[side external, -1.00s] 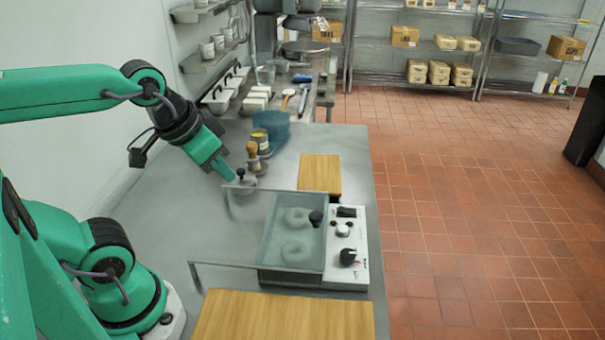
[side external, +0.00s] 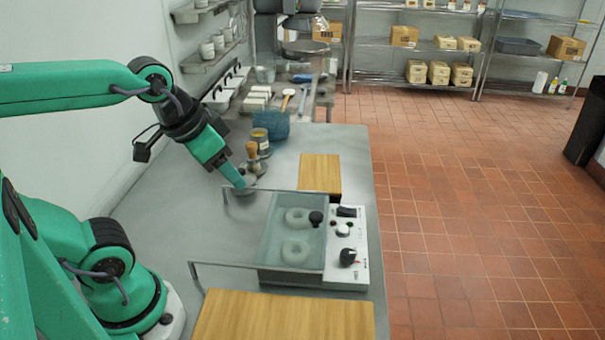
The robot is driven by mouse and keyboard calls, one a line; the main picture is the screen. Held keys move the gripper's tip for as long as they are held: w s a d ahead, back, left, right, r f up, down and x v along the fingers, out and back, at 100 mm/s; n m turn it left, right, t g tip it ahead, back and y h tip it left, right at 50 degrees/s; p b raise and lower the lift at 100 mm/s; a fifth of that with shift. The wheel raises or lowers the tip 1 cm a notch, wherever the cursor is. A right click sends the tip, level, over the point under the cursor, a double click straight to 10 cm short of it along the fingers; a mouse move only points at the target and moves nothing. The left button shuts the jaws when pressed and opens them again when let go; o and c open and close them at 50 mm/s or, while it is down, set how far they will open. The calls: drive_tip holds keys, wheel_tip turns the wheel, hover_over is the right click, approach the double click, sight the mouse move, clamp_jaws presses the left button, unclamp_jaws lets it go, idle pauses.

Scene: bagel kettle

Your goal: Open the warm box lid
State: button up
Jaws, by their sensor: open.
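The warm box (side external: 291,276) is a grey, clear-topped box on the counter with two pale ring-shaped bagels (side external: 297,251) showing inside. A black round knob (side external: 316,218) stands at its right edge, seemingly on the lid. The clear top appears closed, though its edges are hard to make out. My gripper (side external: 243,186) points down at the far left of the box, apart from the knob. Its tip overlaps a small grey round object on the counter; whether they touch is unclear. The jaws are open, but the gap between them is too small to see.
A white control panel (side external: 357,270) adjoins the box's right side. Thin metal rails (side external: 225,266) extend left of it. Wooden boards lie in front (side external: 285,318) and behind (side external: 320,173). A wooden-handled tool (side external: 253,155), a jar and a blue basket (side external: 271,126) stand behind my gripper.

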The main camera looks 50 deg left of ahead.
drive_tip(key=w, duration=0.1)
drive_tip(key=m+g, duration=0.5)
drive_tip(key=m, duration=1.2)
hover_over(316, 215)
drive_tip(key=shift+f, duration=4.4)
drive_tip(key=shift+f, duration=0.1)
drive_tip(key=shift+f, duration=3.8)
